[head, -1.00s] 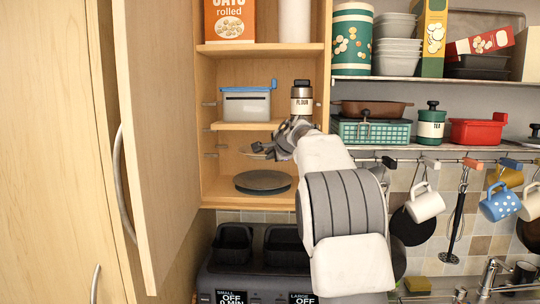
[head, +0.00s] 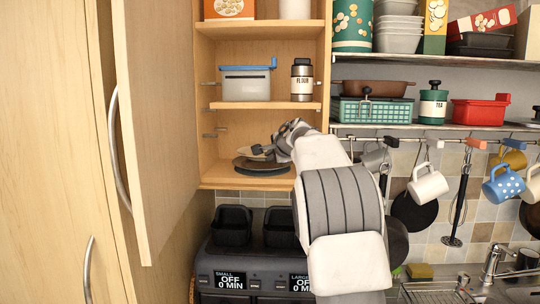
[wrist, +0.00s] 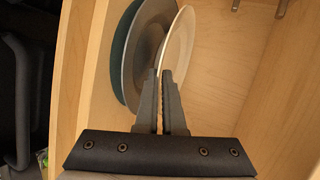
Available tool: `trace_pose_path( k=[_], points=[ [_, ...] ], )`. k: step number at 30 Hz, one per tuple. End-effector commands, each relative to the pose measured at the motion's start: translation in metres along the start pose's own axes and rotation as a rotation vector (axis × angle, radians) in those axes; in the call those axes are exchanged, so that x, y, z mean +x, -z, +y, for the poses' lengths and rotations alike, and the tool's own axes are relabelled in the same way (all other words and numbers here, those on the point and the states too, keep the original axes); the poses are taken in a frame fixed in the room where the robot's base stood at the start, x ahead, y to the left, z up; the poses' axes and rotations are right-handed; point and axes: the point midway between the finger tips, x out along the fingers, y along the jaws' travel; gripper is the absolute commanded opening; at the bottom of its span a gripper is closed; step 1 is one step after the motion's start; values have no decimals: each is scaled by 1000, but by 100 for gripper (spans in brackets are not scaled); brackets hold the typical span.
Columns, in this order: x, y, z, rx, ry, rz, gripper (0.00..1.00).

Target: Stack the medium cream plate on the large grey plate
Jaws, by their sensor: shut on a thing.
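My gripper (wrist: 161,98) is shut on the near rim of the medium cream plate (wrist: 182,38). In the head view my gripper (head: 273,150) reaches into the lower cabinet compartment, and the cream plate (head: 257,149) shows as a thin pale edge. The large grey plate (wrist: 143,58) lies just under the cream one, on top of a dark teal plate (wrist: 117,60). The grey plate (head: 247,162) also shows in the head view, on the bottom shelf. A narrow gap shows between cream and grey at their far edges; contact nearer my fingers cannot be told.
The shelf above holds a grey container with a blue lid (head: 246,83) and a flour jar (head: 302,79). The open cabinet door (head: 155,120) stands to the left. Mugs (head: 428,184) hang on a rail at right. A toaster (head: 255,255) stands below.

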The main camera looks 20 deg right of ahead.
Motion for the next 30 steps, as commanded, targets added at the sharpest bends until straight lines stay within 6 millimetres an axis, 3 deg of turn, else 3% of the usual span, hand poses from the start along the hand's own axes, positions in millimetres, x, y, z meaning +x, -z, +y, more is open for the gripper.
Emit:
trace_pose_path(
  k=[14, 15, 20, 30],
  points=[
    [4, 0, 9, 0, 4, 2, 0],
    [4, 0, 9, 0, 4, 2, 13],
    [4, 0, 9, 0, 3, 1, 41],
    [4, 0, 12, 0, -2, 0, 41]
  ],
)
